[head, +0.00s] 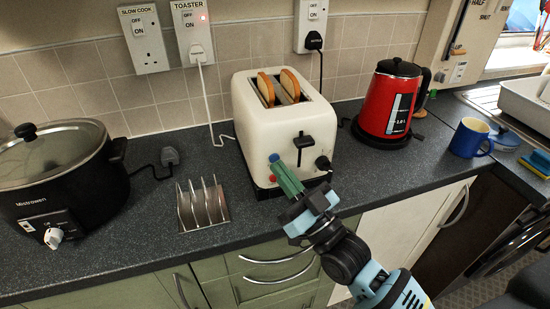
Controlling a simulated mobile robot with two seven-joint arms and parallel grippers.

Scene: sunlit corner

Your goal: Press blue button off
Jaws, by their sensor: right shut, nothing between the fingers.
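A cream toaster (257,125) stands on the counter with two slices of bread (279,88) in its slots. On its front, at the left, are a small blue button (273,157) and a red button (272,178) below it. A black lever and a black knob are further right on the same face. My right gripper (277,163) is shut and empty, its green fingertips right beside the blue button. I cannot tell whether they touch it. My left gripper is not in view.
A metal toast rack (203,204) stands left of the toaster, and a black slow cooker (62,180) is at the far left. The socket labelled toaster (192,30) has a lit red light.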

